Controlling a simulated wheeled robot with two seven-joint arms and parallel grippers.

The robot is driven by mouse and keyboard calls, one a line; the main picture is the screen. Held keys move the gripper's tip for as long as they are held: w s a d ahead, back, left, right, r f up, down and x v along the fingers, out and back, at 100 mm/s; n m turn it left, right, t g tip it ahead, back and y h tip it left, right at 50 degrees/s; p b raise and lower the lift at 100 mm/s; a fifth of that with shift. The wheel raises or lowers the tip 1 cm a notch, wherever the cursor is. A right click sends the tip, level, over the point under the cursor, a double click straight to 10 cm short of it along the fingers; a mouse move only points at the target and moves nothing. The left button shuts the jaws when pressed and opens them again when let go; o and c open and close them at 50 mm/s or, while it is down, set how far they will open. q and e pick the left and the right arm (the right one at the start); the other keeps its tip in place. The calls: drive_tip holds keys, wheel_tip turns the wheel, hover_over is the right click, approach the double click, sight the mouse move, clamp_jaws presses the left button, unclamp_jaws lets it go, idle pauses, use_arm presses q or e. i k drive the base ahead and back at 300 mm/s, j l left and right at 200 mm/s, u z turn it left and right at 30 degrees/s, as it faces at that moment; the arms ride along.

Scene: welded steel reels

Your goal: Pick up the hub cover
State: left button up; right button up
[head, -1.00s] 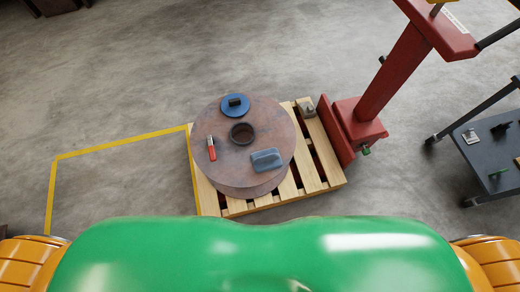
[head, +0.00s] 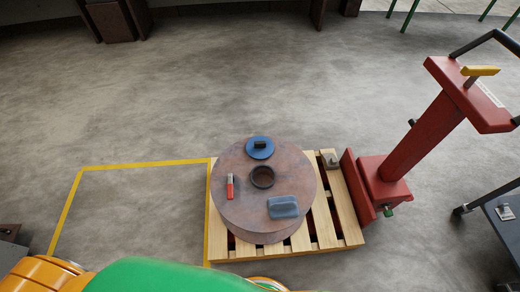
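The hub cover looks to be the blue round disc with a dark raised handle (head: 260,148). It lies flat on the far part of the top flange of the rusty steel reel (head: 240,205), beyond the reel's dark central hub hole (head: 262,177). Neither of my grippers is in the head view. Only my green and orange body parts show along the bottom left edge, well short of the reel.
A red-handled item (head: 230,186) and a grey-blue block (head: 283,207) also lie on the reel. The reel stands on a wooden pallet (head: 325,232). A red pallet jack (head: 430,135) is at right, beside a dark cart (head: 508,222). Floor left of the pallet is open, marked by yellow tape (head: 140,165).

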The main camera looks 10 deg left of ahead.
sight(258, 147)
drive_tip(key=k+j+u, duration=0.1)
drive_tip(key=j+u, duration=0.15)
drive_tip(key=u, duration=0.2)
drive_tip(key=j+u, duration=0.25)
drive_tip(key=u, duration=0.25)
drive_tip(key=i+j, duration=0.3)
drive_tip(key=j, duration=0.15)
drive_tip(key=i+j, duration=0.6)
drive_tip(key=j, duration=0.25)
drive_tip(key=i+j+z, duration=0.1)
drive_tip(key=i, duration=0.35)
drive_tip(key=i+j+z, duration=0.15)
drive_tip(key=i, duration=0.3)
drive_tip(key=i+j+z, duration=0.1)
drive_tip(key=i+j, duration=0.2)
drive_tip(key=i, duration=0.15)
drive_tip(key=i+z, duration=0.1)
drive_tip(key=i, duration=0.6)
drive_tip(key=i+j+z, duration=0.1)
drive_tip(key=i, duration=0.6)
drive_tip(key=i+l+u, duration=0.15)
drive_tip(key=l+u, duration=0.3)
drive_tip(key=l, duration=0.3)
drive_tip(key=l+u, duration=0.45)
drive_tip(key=l, duration=0.25)
drive_tip(key=k+l+u, duration=0.1)
drive_tip(key=l+u, duration=0.35)
drive_tip(key=l, duration=0.3)
